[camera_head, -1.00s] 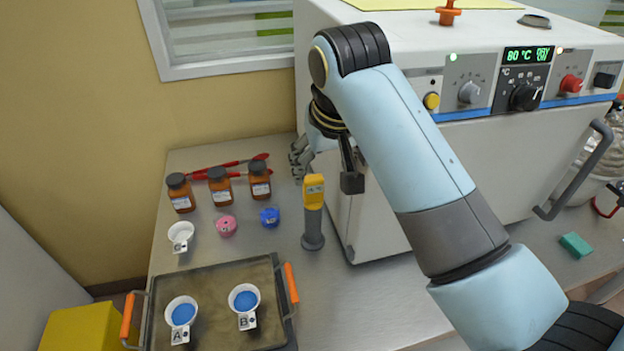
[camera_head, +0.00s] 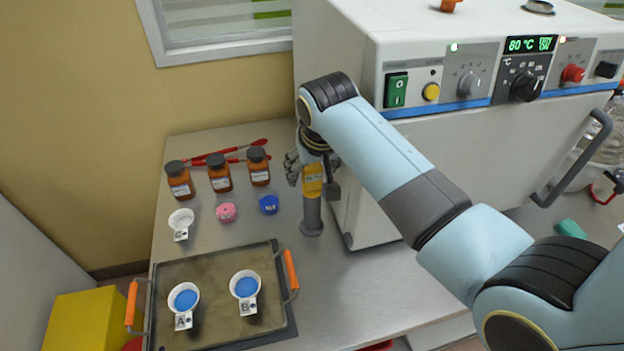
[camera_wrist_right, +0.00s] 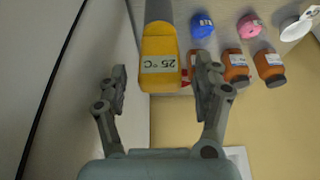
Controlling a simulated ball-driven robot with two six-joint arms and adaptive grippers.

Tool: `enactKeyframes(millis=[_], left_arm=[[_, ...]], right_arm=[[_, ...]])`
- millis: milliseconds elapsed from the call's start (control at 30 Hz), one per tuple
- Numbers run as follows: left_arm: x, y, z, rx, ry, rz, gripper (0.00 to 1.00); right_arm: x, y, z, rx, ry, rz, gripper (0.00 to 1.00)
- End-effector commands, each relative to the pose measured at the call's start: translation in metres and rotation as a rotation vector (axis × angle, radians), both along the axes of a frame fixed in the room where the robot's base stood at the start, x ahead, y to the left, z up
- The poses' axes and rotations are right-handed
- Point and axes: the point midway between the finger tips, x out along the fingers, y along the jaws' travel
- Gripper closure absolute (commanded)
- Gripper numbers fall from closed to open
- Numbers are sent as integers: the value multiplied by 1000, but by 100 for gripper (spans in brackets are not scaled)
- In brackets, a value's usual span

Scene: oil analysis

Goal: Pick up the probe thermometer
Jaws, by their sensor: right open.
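The probe thermometer has a yellow head (camera_head: 312,181) and stands upright in a grey cylindrical holder (camera_head: 311,216) on the bench, close to the oven's left side. In the right wrist view its yellow head (camera_wrist_right: 159,60) carries a label reading 25 °C. My right gripper (camera_head: 307,172) is at the head in the head view, partly covering it. In the wrist view the right gripper (camera_wrist_right: 160,78) is open, with one finger on each side of the yellow head and visible gaps. My left gripper is not in view.
The white oven (camera_head: 450,150) stands close to the right. Brown bottles (camera_head: 219,178), a pink cap (camera_head: 226,212), a blue cap (camera_head: 269,204) and a white cup (camera_head: 181,219) are to the left. A tray (camera_head: 215,275) with cups A and B is in front.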

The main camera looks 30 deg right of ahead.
Motion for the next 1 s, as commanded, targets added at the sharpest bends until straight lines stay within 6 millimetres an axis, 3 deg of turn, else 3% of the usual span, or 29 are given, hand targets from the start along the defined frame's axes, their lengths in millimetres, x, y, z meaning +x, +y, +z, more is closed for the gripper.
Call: enactKeyframes(millis=[300, 767, 1000], left_arm=[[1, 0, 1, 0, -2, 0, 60], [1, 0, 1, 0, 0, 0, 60], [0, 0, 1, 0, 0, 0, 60]], right_arm=[[3, -1, -7, 0, -1, 0, 33], [2, -1, -7, 0, 0, 0, 93], [3, -1, -6, 0, -1, 0, 94]])
